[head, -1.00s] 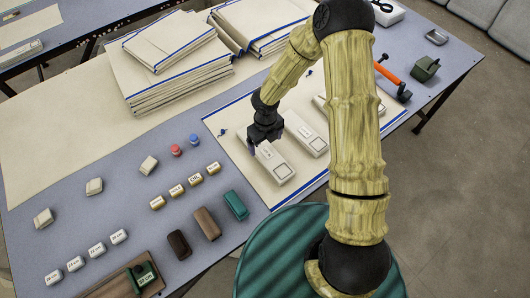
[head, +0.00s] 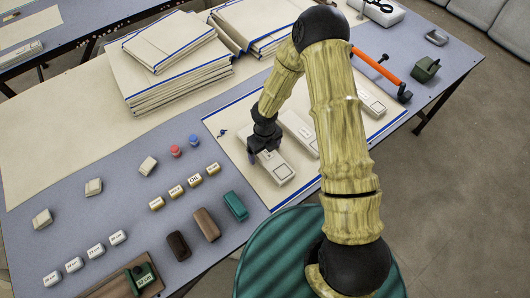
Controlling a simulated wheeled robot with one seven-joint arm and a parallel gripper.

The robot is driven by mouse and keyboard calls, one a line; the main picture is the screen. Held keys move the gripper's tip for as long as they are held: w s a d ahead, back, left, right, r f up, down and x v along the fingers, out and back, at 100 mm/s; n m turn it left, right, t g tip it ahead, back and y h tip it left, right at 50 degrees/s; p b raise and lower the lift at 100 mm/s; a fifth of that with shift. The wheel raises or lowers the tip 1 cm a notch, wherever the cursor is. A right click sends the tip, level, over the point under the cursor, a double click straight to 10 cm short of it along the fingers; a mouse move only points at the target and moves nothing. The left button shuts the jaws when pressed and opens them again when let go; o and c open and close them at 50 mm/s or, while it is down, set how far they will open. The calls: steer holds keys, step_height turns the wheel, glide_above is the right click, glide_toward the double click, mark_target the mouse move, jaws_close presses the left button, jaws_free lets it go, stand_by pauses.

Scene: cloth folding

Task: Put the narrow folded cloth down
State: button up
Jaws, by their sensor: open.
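A flat beige cloth with blue edges (head: 240,140) lies on the table in front of me. Several pale, long blocks lie on it in a row; the left block (head: 277,170) is nearest my gripper. My gripper (head: 263,156) is open over the far end of the left block. I cannot tell whether its fingers touch the block or the cloth. No cloth shows between the fingers. My arm hides part of the cloth and parts of the other blocks.
Stacks of folded beige cloth (head: 175,78) stand at the back. Small labelled blocks and tins (head: 195,180), a green block (head: 236,205) and brown blocks (head: 206,224) are at the left front. An orange-handled tool (head: 376,68) and a dark green box (head: 426,68) lie at the right.

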mark_target(265, 151)
steer(key=c, duration=1.2)
step_height(265, 151, up, 10)
steer(key=shift+r+p, duration=0.1)
steer(key=shift+p, duration=0.65)
